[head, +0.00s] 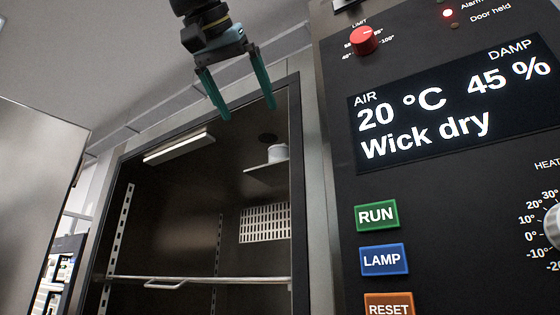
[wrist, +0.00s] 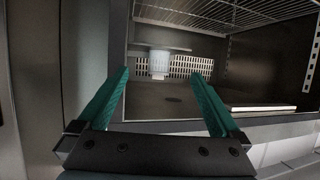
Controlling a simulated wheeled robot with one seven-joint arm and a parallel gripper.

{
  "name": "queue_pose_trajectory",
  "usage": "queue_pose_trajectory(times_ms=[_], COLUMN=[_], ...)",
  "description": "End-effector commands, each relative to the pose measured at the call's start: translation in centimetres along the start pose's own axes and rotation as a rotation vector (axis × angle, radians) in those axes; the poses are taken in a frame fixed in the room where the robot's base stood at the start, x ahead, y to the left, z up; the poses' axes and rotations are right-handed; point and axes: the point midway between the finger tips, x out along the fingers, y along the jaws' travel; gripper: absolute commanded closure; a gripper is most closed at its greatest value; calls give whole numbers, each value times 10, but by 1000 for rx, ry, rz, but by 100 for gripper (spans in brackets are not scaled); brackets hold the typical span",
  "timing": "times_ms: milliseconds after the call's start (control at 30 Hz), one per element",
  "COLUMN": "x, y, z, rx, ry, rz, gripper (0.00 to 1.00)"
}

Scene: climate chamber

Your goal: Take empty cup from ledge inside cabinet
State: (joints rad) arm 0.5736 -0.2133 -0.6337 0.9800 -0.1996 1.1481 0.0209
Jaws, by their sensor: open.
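The cup (head: 278,153) is small and pale. It stands upright on a small ledge (head: 262,168) high on the right inside the dark cabinet (head: 180,205). In the wrist view, which is upside down, the cup (wrist: 160,63) shows between my fingers, against the ledge (wrist: 165,48). I cannot see into the cup. My gripper (head: 248,112) has green fingers spread apart with nothing between them. It is in front of the upper part of the cabinet opening, apart from the cup. The fingers also show in the wrist view (wrist: 160,73).
The cabinet door (head: 35,190) stands open at the left. A light strip (head: 180,147) is on the cabinet ceiling, and a wire shelf (head: 215,280) spans below the ledge. The control panel (head: 420,200) with its buttons is right of the opening. A vent grille (head: 264,223) is behind.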

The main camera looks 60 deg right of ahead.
Motion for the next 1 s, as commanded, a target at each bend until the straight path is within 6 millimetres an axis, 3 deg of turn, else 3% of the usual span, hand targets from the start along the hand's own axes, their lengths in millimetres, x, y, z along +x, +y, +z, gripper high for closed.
queue_pose_trajectory(times_ms=[600, 800, 1000], x=[115, 141, 152], y=[-1, -1, -2], z=[-54, -62, -64], rx=[-2, -2, -1], ry=[-6, -4, -3], rz=[3, 2, -1], gripper=[0, 0, 0])
